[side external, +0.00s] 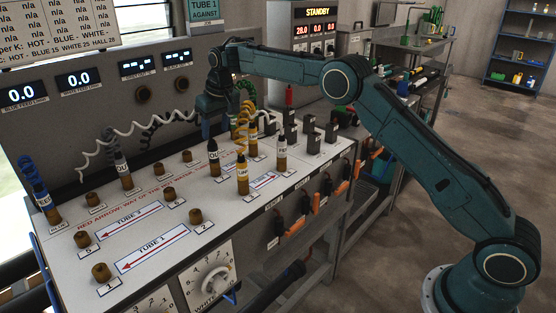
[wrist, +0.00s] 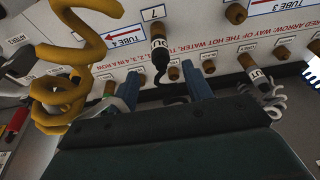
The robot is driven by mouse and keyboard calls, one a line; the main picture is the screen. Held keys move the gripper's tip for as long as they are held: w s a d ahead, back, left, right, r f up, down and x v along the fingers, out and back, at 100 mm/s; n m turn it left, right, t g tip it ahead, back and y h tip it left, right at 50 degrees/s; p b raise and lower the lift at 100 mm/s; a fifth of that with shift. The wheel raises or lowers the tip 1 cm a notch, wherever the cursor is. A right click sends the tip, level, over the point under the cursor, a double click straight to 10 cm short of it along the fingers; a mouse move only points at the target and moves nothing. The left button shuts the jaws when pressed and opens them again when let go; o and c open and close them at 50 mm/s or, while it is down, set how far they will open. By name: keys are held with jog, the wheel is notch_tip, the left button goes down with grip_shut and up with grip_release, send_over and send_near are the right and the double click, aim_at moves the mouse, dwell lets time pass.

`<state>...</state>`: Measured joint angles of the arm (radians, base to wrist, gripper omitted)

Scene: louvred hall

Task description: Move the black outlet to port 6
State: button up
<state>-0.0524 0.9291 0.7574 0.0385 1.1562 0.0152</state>
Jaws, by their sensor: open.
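The black outlet (side external: 213,158) stands upright in a port on the sloping white panel. It has a white label band, and in the wrist view (wrist: 160,55) it is beside the label 7, with a black cable at its end. My gripper (side external: 208,128) is open and empty above the panel's back. In the wrist view, my gripper's (wrist: 159,78) blue fingers lie to either side of the outlet's line, apparently short of touching it. A bare brown port (side external: 169,193), apparently port 6, is left of the outlet; it also shows in the wrist view (wrist: 235,13). Its number is hard to read.
A yellow coiled plug (side external: 243,175) stands right of the outlet, and its coil (wrist: 70,75) is near my left finger. A white-coil outlet (side external: 123,170) stands to the left, and a blue plug (side external: 43,202) at the far left. Several bare brown ports dot the panel.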

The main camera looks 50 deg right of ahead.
aim_at(214, 146)
jog(key=shift+f, duration=0.2)
jog(key=shift+x, duration=4.85)
jog(key=shift+w, duration=0.1)
jog(key=shift+r, duration=0.1)
grip_shut()
